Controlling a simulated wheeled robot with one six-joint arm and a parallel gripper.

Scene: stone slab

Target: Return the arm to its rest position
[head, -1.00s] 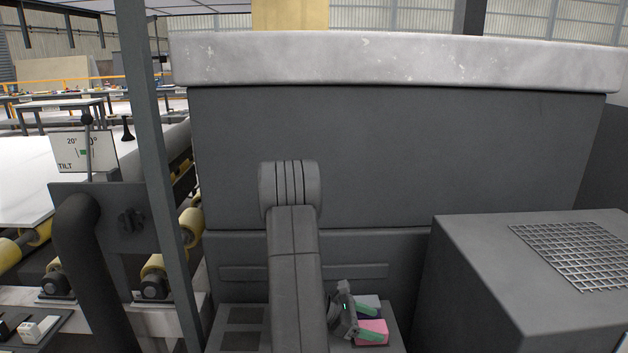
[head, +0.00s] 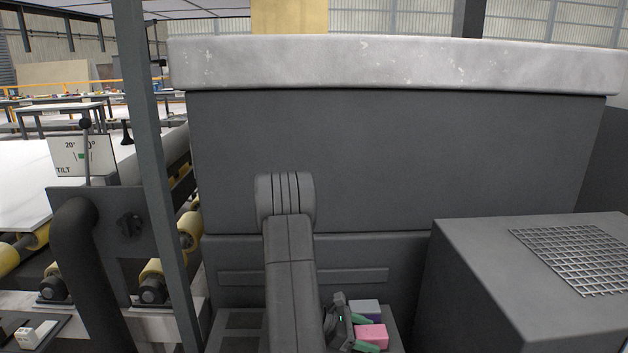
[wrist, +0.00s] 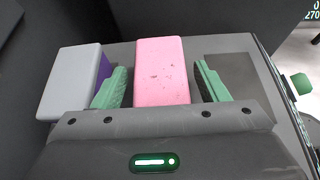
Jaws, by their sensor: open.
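My gripper (wrist: 160,86) shows in the wrist view with its two green fingers spread apart. A pink block (wrist: 162,70) lies between the fingers, with a visible gap on each side. In the head view my gripper (head: 362,333) is low, near the bottom edge, beside the pink block (head: 371,335). My arm folds down in front of the dark cabinet and hides part of what is behind it.
A grey block (wrist: 75,82) with a purple side stands left of the left finger. A stone slab (head: 390,62) tops the dark cabinet (head: 400,150). A grey box with a mesh grille (head: 480,270) stands at right. A post (head: 150,150) and rollers (head: 190,228) are at left.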

